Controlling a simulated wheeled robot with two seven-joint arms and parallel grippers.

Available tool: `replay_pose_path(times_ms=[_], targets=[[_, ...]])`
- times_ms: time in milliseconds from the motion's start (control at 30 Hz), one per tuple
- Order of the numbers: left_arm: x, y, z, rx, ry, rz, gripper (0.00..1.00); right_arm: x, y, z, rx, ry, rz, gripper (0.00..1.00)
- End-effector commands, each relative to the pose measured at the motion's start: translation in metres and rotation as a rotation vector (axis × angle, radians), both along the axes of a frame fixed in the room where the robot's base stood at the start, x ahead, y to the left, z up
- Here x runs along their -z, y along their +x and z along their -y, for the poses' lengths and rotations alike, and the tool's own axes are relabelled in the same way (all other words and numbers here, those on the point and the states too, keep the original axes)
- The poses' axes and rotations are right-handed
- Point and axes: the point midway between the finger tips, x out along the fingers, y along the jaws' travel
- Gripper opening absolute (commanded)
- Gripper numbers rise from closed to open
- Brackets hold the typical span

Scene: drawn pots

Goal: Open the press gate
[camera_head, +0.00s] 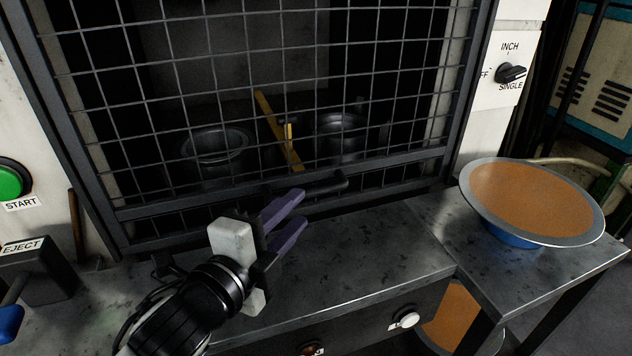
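The press gate (270,110) is a dark frame with wire mesh, standing closed across the press opening. A dark horizontal handle (318,186) sits on its lower rail. My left gripper (303,208) has purple fingers, spread apart with nothing between them. It is just below and in front of the handle, over the metal ledge, and looks apart from it. My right gripper is not in view.
Behind the mesh are dark round pots (340,135) and a yellow bar (278,130). A green START button (10,183) and black EJECT box (42,275) are left; a selector knob (510,72) is upper right.

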Motion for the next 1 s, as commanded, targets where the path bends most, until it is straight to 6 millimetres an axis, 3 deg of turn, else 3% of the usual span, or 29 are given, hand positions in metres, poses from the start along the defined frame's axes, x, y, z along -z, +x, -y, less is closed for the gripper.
replay_pose_path(times_ms=[400,600,867,1000], targets=[[0.010,0.064,0.034,0.000,-0.003,-0.001,0.31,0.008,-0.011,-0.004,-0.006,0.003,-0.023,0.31],[0.012,0.076,0.040,0.001,-0.002,-0.001,0.31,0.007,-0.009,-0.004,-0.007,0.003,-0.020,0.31],[0.012,0.077,0.041,0.001,-0.002,-0.001,0.31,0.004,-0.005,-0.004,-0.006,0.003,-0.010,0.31],[0.012,0.077,0.041,0.000,-0.001,-0.002,0.09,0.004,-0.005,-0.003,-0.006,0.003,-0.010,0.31]])
